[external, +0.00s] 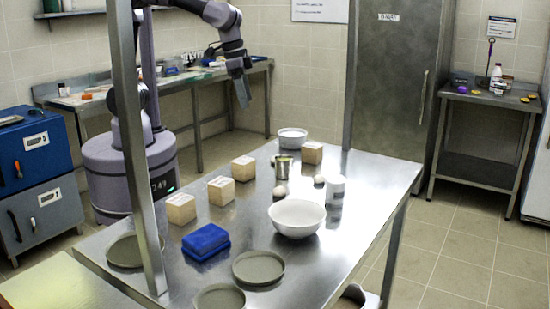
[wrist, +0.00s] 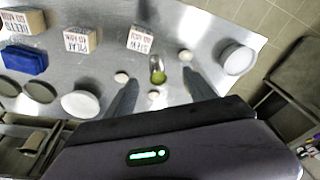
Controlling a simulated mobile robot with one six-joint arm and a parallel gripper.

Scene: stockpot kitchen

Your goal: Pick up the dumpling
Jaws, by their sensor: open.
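One lump (external: 279,192) is beside the large white bowl, and the other lump (external: 319,180) is near a white cylinder. In the wrist view one lump (wrist: 121,77) is left of a can and another lump (wrist: 153,94) is just below it. I cannot tell which is the dumpling. My gripper (external: 243,98) is high above the table's far side, pointing down. In the wrist view my gripper (wrist: 160,80) has its fingers spread and empty, with the can between them in the picture.
A metal can (external: 281,168) stands near the lumps. The white cylinder (external: 336,190), large white bowl (external: 297,222) and small bowl (external: 292,139) are around them. Several wooden blocks (external: 220,191), a blue box (external: 205,240) and grey plates (external: 258,267) occupy the left. An upright post (external: 135,150) stands at left.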

